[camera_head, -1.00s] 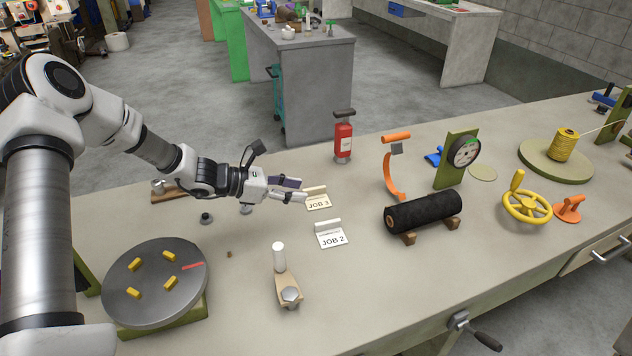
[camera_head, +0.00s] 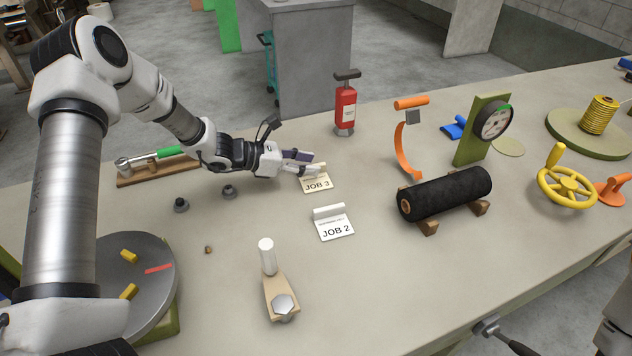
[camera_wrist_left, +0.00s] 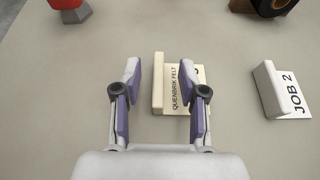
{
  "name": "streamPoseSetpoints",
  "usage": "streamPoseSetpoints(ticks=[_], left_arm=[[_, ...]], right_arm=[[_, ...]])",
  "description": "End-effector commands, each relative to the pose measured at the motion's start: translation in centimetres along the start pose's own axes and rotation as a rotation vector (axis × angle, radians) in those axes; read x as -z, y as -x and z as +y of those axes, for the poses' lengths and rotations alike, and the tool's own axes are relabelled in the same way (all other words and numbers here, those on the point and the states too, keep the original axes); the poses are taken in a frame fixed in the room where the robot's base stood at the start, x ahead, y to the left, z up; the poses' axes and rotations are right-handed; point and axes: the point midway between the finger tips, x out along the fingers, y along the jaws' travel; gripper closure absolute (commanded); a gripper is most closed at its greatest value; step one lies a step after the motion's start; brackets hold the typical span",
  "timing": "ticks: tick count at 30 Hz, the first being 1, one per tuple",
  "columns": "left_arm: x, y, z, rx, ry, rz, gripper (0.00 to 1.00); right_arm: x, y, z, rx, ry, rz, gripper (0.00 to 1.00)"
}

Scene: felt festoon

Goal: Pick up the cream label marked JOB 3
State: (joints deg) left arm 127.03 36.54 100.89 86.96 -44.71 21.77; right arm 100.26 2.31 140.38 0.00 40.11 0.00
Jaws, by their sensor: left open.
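The cream label marked JOB 3 (camera_head: 317,182) lies on the bench, with a raised cream bar along its back edge. My left gripper (camera_head: 308,164) is at the label's back left side, just above the bench, its fingers pointing toward the raised bar. In the left wrist view the gripper (camera_wrist_left: 160,92) is open, and the cream label (camera_wrist_left: 172,88) shows between and just beyond its fingertips. The right finger covers part of the lettering there. I cannot tell whether a finger touches the label. My right gripper is not in view.
A white JOB 2 label (camera_head: 334,228) lies just in front. A red extinguisher-shaped bottle (camera_head: 345,108) stands behind. A black felt roll (camera_head: 446,194) on wooden cradles and an orange curved tool (camera_head: 408,140) are to the right. A wooden stand with a white peg (camera_head: 267,258) is nearer me.

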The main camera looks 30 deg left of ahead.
Motion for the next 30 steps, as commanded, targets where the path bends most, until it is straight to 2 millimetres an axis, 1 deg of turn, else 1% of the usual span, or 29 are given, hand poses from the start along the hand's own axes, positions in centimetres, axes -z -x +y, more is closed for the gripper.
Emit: streamPoseSetpoints(ticks=[1, 3, 5, 7, 12, 14, 15, 16, 30], left_arm=[[0.0, -1.0, -0.1, 0.005, -0.003, 0.006, 0.58], [0.1, -2.3, 0.0, 0.004, -0.003, 0.005, 0.58], [0.1, -3.0, 0.0, 0.002, -0.003, 0.004, 0.58], [0.0, -3.4, 0.0, 0.001, -0.001, 0.001, 0.58], [0.0, -3.4, 0.0, 0.000, 0.000, 0.000, 0.58], [0.0, -3.4, 0.0, 0.000, 0.000, 0.000, 0.80], [0.0, -3.3, 0.0, 0.000, 0.000, 0.000, 0.94], [0.0, -3.3, 0.0, 0.000, 0.000, 0.000, 1.00], [-0.2, -3.2, 0.1, 0.000, 0.000, 0.001, 1.00]], right_arm=[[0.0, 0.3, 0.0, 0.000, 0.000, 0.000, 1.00], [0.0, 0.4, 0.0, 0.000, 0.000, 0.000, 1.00], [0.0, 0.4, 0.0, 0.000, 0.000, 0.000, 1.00], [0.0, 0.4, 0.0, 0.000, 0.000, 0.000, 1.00], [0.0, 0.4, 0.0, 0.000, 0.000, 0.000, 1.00], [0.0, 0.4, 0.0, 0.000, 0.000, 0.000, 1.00], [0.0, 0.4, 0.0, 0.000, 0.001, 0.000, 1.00], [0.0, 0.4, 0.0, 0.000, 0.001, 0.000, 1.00], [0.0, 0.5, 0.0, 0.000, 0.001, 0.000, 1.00]])
